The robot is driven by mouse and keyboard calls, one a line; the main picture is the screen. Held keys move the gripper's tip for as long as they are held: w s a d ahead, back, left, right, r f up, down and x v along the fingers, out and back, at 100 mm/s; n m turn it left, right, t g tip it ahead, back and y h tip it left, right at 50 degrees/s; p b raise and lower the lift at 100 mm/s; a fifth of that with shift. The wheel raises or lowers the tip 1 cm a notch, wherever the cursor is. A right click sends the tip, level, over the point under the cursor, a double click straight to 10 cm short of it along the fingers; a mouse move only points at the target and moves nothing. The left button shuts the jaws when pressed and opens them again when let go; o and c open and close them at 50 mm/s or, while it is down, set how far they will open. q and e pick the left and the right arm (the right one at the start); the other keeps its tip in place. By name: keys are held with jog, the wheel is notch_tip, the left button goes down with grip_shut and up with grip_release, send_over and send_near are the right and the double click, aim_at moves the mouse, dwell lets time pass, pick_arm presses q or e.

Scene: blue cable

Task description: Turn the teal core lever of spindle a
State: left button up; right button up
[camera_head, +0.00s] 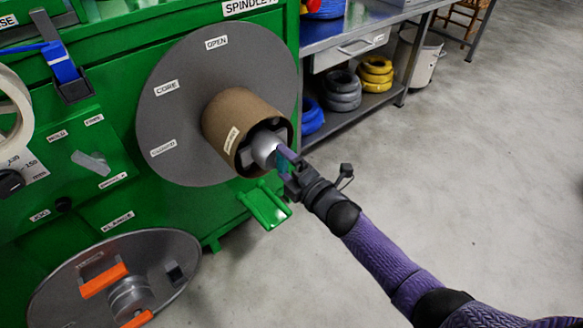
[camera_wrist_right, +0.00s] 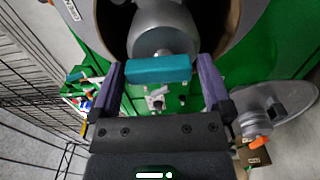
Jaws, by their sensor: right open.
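The teal core lever (camera_wrist_right: 158,69) sits at the front of the grey hub of spindle a, inside the brown cardboard core (camera_head: 228,112). In the head view only a sliver of the lever (camera_head: 281,163) shows behind my fingers. My right gripper (camera_head: 289,164) is at the hub's end. In the right wrist view my right gripper (camera_wrist_right: 161,72) is open, with one purple finger at each end of the lever. Small gaps seem to remain; contact is hard to tell. The large grey disc (camera_head: 180,80) stands behind the core. My left gripper is not in view.
A green bracket (camera_head: 265,206) juts out below the core. A loose-looking metal disc with orange levers (camera_head: 103,281) is at the lower left. A bench (camera_head: 345,48) with cable coils stands behind. The floor at right is clear.

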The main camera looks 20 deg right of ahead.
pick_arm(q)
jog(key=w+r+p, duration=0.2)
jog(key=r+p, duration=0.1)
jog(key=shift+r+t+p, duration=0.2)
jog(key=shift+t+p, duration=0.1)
pick_arm(e)
jog(key=v, duration=0.9)
jog(key=shift+s, duration=0.3)
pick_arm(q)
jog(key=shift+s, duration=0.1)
pick_arm(e)
jog(key=shift+d, duration=0.1)
